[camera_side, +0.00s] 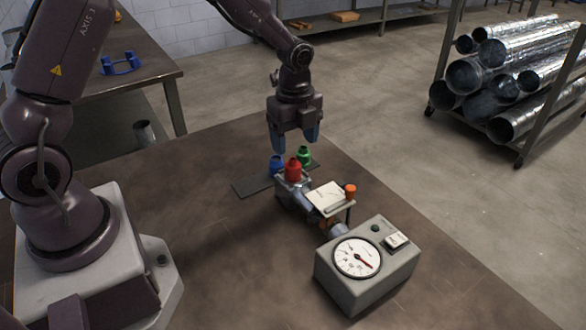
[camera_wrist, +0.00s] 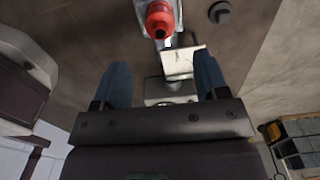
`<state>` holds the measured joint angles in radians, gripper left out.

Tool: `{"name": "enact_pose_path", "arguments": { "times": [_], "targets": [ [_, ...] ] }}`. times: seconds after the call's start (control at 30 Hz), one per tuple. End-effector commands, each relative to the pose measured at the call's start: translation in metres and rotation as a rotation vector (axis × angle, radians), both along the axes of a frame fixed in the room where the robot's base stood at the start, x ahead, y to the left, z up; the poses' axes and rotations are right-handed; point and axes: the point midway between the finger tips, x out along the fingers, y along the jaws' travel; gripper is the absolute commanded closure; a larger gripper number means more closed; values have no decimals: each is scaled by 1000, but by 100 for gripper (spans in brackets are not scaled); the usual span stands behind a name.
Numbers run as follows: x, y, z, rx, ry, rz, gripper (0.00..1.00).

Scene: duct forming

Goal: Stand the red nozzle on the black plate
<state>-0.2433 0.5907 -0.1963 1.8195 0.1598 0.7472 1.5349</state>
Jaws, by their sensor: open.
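The red nozzle (camera_side: 293,170) is upright on the end of a grey metal fixture. In the wrist view the red nozzle (camera_wrist: 160,21) shows at the top, beyond my fingertips. The black plate (camera_side: 250,187) lies flat on the table behind the fixture and is partly hidden by it. A blue nozzle (camera_side: 276,166) and a green nozzle (camera_side: 304,155) stand at the plate. My gripper (camera_side: 296,143) points down, open and empty, above and behind the nozzles. Its blue fingers are spread wide in the wrist view (camera_wrist: 160,80), with nothing between the tips.
A grey gauge box (camera_side: 367,265) stands in front. The brown table is clear left of the plate. A rack of metal ducts (camera_side: 507,80) stands on the floor at the right.

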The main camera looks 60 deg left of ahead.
Motion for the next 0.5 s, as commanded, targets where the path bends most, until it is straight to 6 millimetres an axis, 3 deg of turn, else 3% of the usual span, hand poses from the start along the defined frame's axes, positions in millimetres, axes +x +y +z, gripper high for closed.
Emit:
{"name": "enact_pose_path", "arguments": {
  "times": [0.1, 0.37, 0.5],
  "targets": [
    [0, 0, -18, 0, 3, 1, 33],
    [0, 3, -39, 1, 2, 2, 33],
    [1, 8, -61, 0, 4, 1, 33]
  ]
}}
